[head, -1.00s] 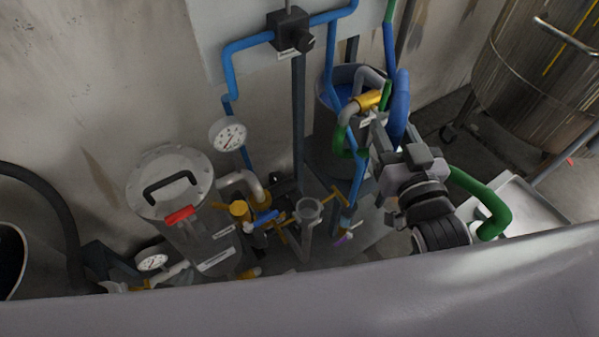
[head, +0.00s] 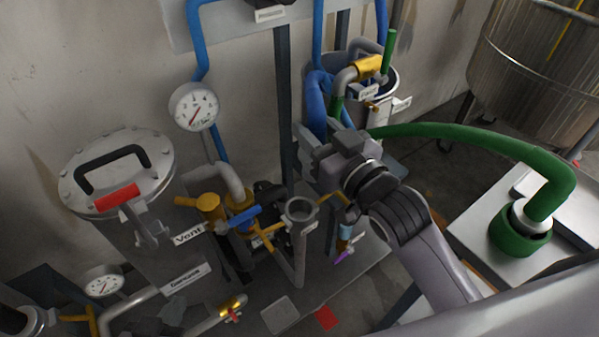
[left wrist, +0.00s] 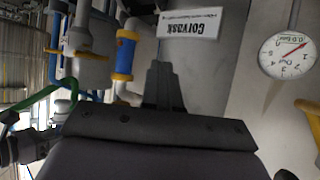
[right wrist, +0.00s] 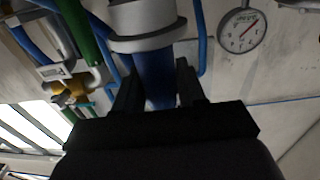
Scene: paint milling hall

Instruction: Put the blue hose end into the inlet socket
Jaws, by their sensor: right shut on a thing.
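The thick blue hose (head: 317,108) shows behind my right gripper (head: 325,148) in the head view. In the right wrist view the blue hose (right wrist: 155,82) is between the shut fingers of my right gripper (right wrist: 160,85), with a grey metal collar (right wrist: 145,22) just beyond them. An upright grey pipe with an open round mouth (head: 300,209) stands left of and below this gripper; it looks like the inlet socket, but its label is not seen. My left gripper (left wrist: 163,75) shows only in the left wrist view, its fingers together and nothing seen between them.
A lidded vessel (head: 117,170), a pressure gauge (head: 195,107) and yellow valves (head: 208,207) crowd the left. A bucket (head: 382,85) stands behind my right gripper. A green hose (head: 480,135) arches to a coupling on a metal table (head: 478,222) at right.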

